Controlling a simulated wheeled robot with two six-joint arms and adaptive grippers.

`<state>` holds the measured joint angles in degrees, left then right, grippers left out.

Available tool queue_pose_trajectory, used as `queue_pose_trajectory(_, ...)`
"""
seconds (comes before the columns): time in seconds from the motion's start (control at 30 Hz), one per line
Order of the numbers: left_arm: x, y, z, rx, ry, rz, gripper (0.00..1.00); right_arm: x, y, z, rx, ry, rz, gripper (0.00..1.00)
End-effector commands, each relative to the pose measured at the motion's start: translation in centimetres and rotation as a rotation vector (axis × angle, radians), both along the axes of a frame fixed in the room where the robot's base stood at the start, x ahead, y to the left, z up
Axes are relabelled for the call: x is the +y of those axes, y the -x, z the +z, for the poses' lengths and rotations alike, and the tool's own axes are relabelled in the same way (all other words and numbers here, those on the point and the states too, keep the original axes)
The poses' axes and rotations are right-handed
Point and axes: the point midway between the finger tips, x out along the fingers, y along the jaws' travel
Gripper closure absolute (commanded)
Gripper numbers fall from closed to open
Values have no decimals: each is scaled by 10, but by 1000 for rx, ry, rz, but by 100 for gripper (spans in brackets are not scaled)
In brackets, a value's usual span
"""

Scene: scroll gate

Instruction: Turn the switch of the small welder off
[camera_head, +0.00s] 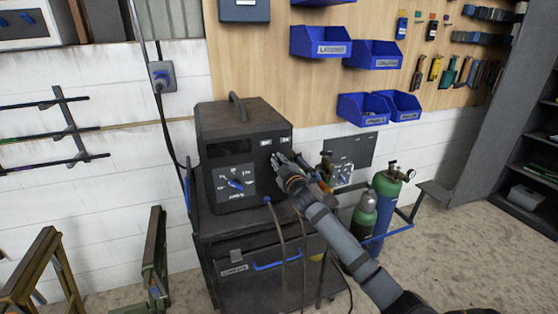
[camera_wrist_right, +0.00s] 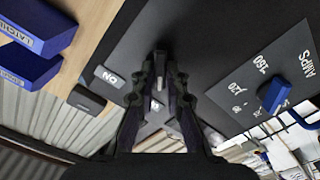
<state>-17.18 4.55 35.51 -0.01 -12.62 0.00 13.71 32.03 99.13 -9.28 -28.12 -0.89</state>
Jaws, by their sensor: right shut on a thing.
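The small welder (camera_head: 222,180) is a dark box with a handle on top, standing on a cart. Its front has a blue dial (camera_head: 236,184) at lower left and small light labels at upper right. My right gripper (camera_head: 279,159) is at the upper right of this front, just below the labels. In the right wrist view, its fingers (camera_wrist_right: 160,82) are closed around the small switch, which is mostly hidden between them. The ON label (camera_wrist_right: 111,78) shows beside the fingers, and the blue dial (camera_wrist_right: 273,95) lies to the right. My left gripper is out of view.
The cart (camera_head: 262,264) has a blue handle. Green gas cylinders (camera_head: 388,186) stand right of it, near my right forearm. Blue bins (camera_head: 320,42) hang on the board above. A cable (camera_head: 277,225) hangs from the welder's front. Metal stands are at lower left.

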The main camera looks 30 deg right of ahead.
Motion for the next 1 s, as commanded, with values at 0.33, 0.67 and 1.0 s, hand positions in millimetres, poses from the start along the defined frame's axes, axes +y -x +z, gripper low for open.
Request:
queue_pose_trajectory(0.33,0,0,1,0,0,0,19,0,0,-1,4,12,1,100)
queue_pose_trajectory(0.67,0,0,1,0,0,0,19,0,0,-1,3,12,0,65)
queue_pose_trajectory(1.0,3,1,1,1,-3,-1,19,1,5,0,4,15,0,65)
